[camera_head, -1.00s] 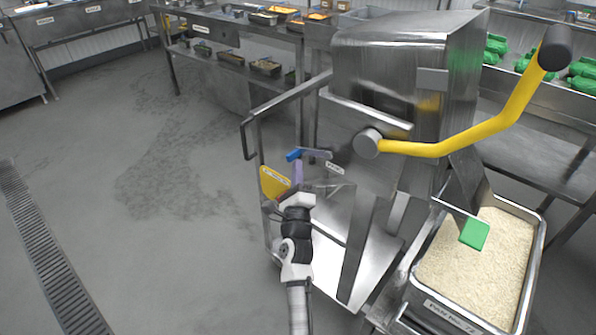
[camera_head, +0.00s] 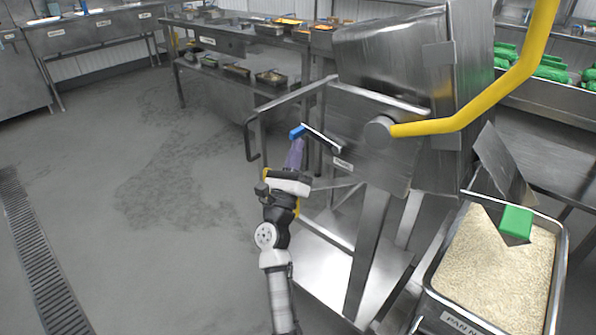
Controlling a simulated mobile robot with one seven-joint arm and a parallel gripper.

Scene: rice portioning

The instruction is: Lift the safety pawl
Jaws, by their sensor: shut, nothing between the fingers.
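The safety pawl is a small metal lever (camera_head: 322,139) with a blue tip (camera_head: 298,132), on the left of the steel machine's side plate. Its blue end sits higher than its pivot, so it slopes up to the left. My gripper (camera_head: 295,150) has purple fingers, shut and empty, pointing up just below the blue tip. I cannot tell whether they touch it. A yellow plate (camera_head: 268,173) shows only in part behind my gripper.
A steel hopper (camera_head: 390,60) with a yellow crank (camera_head: 480,104) stands right of the pawl. A bent rail (camera_head: 251,140) stands left of the pawl. Open floor lies left.

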